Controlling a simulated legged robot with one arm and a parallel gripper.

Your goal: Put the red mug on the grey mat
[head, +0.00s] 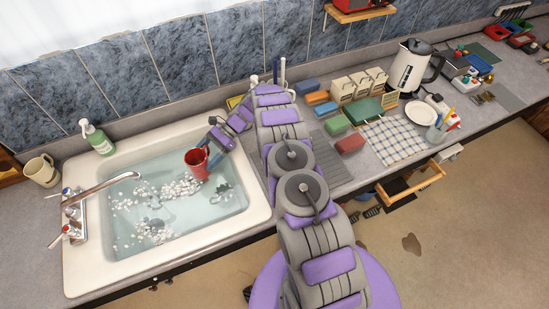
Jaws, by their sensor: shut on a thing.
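The red mug (196,165) is upright over the right part of the sink, above the water and white foam. My gripper (207,154) is shut on the mug at its right side; the fingertips are small and partly hidden. A grey ribbed mat (329,154) lies on the counter just right of my arm. My arm hides part of its left side, and its visible surface looks bare.
The white sink (87,265) has a tap (92,188) at left. Colored blocks (349,144) and a checked cloth (396,141) lie right of the mat. A kettle (410,68) and white plate (419,113) stand farther right. An open drawer (412,185) juts out below.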

